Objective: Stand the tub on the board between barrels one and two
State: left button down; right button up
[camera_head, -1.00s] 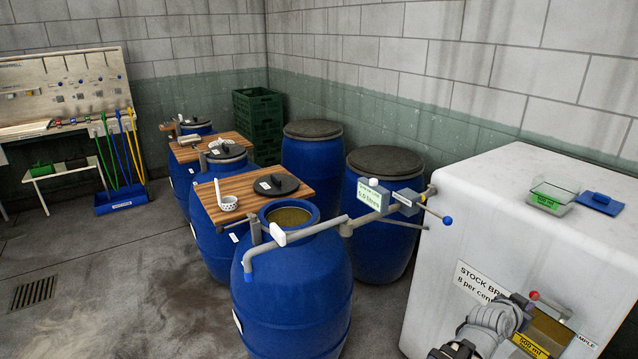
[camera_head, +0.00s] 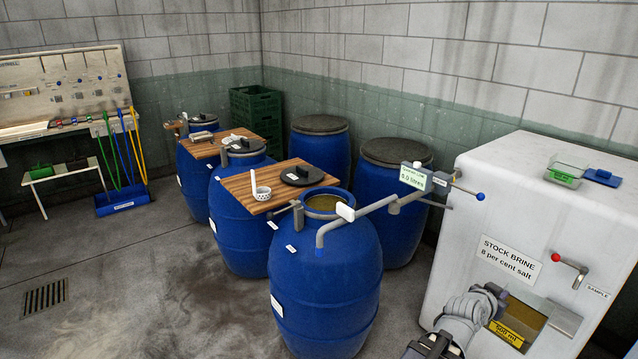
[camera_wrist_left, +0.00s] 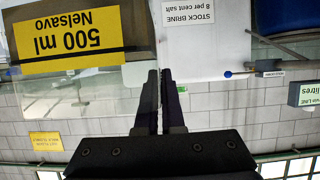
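A clear tub with a yellow 500 ml label (camera_head: 507,334) and brownish-yellow contents is held at the lower right of the head view. Its yellow label (camera_wrist_left: 82,42) shows upside down in the wrist view. My left gripper (camera_wrist_left: 160,80) looks shut on the tub's side wall; its fingertips are hard to make out in the head view. The nearer wooden board (camera_head: 240,190) bridges the open front barrel (camera_head: 325,275) and the barrel behind it (camera_head: 235,225). A farther board (camera_head: 200,150) links that barrel to another (camera_head: 195,185). My right gripper is not in view.
A white cup-like ladle (camera_head: 262,193) and a dark lid (camera_head: 302,175) occupy much of the nearer board. A swing-arm pipe (camera_head: 370,208) crosses above the front barrel. The white stock brine tank (camera_head: 500,215) stands behind the tub.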

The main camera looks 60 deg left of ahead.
aim_at(246, 182)
jog(key=k+u, duration=0.3)
jog(key=u, duration=3.2)
jog(key=i+l+u, duration=0.15)
jog(key=u, duration=0.25)
jog(key=i+l, duration=0.3)
jog(key=i, duration=0.15)
jog(key=i+l, duration=0.3)
jog(key=i, duration=0.15)
jog(key=i+l, duration=0.35)
jog(key=i, duration=0.15)
jog(key=i+l, duration=0.1)
jog(key=i, duration=1.35)
jog(key=i+l+u, duration=0.2)
jog(key=i, duration=0.95)
jog(key=j+z, duration=0.1)
jog(key=z, duration=0.85)
